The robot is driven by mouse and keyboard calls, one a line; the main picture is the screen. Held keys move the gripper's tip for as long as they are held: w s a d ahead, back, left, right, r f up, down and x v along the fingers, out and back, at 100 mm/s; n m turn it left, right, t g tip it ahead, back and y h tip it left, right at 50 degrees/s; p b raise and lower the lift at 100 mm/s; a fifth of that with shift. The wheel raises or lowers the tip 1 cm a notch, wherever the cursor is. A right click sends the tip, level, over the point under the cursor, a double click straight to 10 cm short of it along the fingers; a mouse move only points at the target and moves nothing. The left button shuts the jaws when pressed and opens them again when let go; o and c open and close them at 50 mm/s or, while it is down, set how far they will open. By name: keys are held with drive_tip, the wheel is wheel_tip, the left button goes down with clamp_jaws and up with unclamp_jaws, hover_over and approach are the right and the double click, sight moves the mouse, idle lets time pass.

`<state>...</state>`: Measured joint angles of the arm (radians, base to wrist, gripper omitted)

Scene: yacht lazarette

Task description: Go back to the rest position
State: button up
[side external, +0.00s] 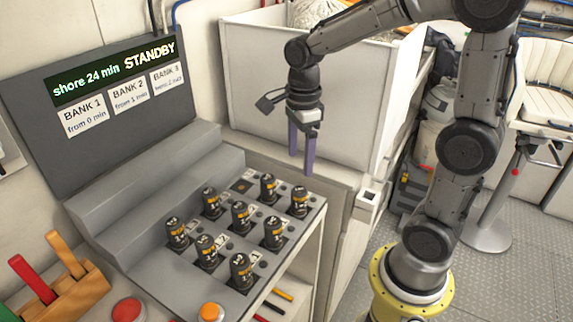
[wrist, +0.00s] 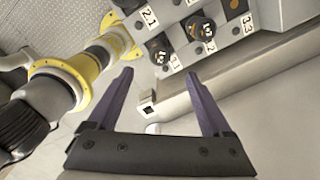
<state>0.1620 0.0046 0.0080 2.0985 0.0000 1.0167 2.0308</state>
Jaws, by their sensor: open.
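My gripper (side external: 301,152) hangs pointing down, above and behind the right rear corner of the sloped panel of black knobs (side external: 240,215). Its two purple fingers are apart, with nothing between them. In the wrist view my gripper (wrist: 163,100) also shows open and empty, with the panel edge and a few knobs (wrist: 202,30) beyond the fingertips. The fingers look clear of the knobs. Several knobs stand in sockets on the panel; one square socket (side external: 242,186) at the back holds no knob.
A grey console with a display (side external: 115,73) reading "shore 24 min STANDBY" stands at left. A large white bin (side external: 262,75) is behind my gripper. A red button (side external: 128,311), an orange button (side external: 211,312) and a wooden rack (side external: 75,293) are in front. A padded seat (side external: 548,70) stands far right.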

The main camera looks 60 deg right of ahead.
drive_tip(key=s+a+r+n+t, duration=0.2)
drive_tip(key=s+n, duration=0.4)
drive_tip(key=n, duration=0.6)
drive_tip(key=s+a+r+n+t, duration=0.2)
drive_tip(key=s+n, duration=0.5)
drive_tip(key=n, duration=0.6)
drive_tip(key=shift+a+r+t, duration=0.4)
drive_tip(key=shift+t, duration=0.3)
